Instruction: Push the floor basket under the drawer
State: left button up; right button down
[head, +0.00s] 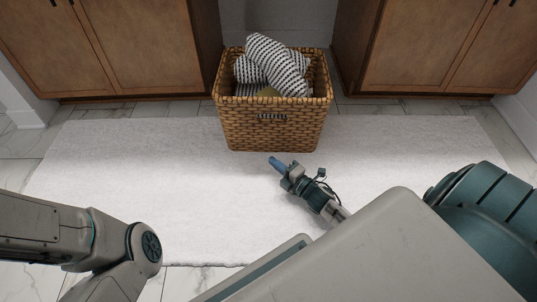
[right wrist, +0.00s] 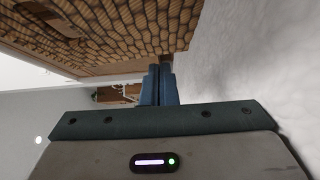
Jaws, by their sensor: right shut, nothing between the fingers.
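The floor basket (head: 270,125) is a brown woven basket holding striped rolled towels (head: 272,66). It stands at the gap between two wooden cabinets, at the far edge of the white rug. My right gripper (head: 275,162) is shut and empty, low in front of the basket's front face, a little right of its middle. In the right wrist view the shut blue fingers (right wrist: 158,86) are close to the basket's woven wall (right wrist: 130,30); I cannot tell whether they touch it. My left arm is at the lower left of the head view, its gripper out of view. The drawer is not clearly visible.
Wooden cabinets stand left (head: 140,50) and right (head: 420,45) of the gap behind the basket. A white rug (head: 180,190) covers the tiled floor in front and is clear around the basket. White walls bound both sides.

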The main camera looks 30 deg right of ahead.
aim_at(261, 142)
jog(key=b+x, duration=0.1)
jog(key=x, duration=0.2)
jog(key=shift+w+f, duration=0.15)
jog(key=shift+w, duration=0.2)
jog(key=shift+w+d+b, duration=0.6)
jog(key=shift+w+d, duration=0.2)
jog(key=shift+w, duration=0.15)
jog(key=shift+w+d, duration=0.3)
jog(key=shift+w, duration=0.15)
jog(key=shift+r, duration=0.25)
